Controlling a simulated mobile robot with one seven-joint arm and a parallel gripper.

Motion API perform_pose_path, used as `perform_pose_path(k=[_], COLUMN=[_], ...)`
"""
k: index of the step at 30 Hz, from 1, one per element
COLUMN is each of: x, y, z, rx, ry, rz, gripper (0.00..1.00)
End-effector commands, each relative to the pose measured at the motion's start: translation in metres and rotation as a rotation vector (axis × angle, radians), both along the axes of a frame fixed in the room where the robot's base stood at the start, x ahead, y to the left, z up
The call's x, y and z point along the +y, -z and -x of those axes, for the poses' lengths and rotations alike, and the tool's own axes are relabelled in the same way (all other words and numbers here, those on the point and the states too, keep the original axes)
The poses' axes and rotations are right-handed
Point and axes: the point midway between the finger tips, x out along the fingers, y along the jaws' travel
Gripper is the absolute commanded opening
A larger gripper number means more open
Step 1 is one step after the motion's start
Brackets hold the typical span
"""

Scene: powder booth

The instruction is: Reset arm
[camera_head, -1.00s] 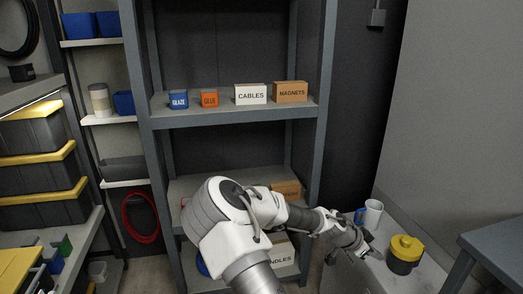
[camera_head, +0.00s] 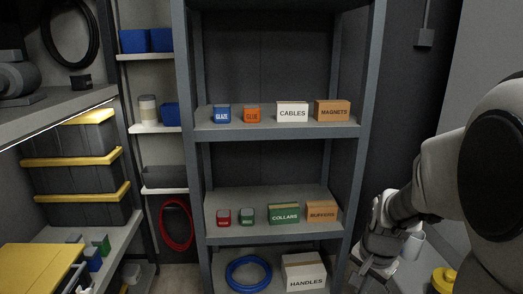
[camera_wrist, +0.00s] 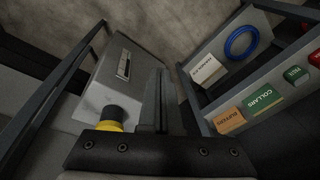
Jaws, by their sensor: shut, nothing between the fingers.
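My arm is folded at the right of the head view, its large white and black joint close to the camera. My gripper (camera_head: 366,275) hangs low beside the right post of the shelf, partly cut off by the lower picture edge. In the wrist view its dark fingers (camera_wrist: 162,100) are together, with nothing held between them.
The shelf (camera_head: 270,133) holds several labelled boxes and a blue coil (camera_head: 248,258). Yellow-lidded bins (camera_head: 80,178) stack at left.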

Motion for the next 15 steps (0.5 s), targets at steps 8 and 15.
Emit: perform_pose_path(k=[8,15], x=[0.041,0.064], y=[-0.067,-0.11], z=[0.042,0.088], rx=[-0.112,-0.203], ry=[-0.307,-0.567], rz=[-0.02,0.067], gripper=[0.0,0.0])
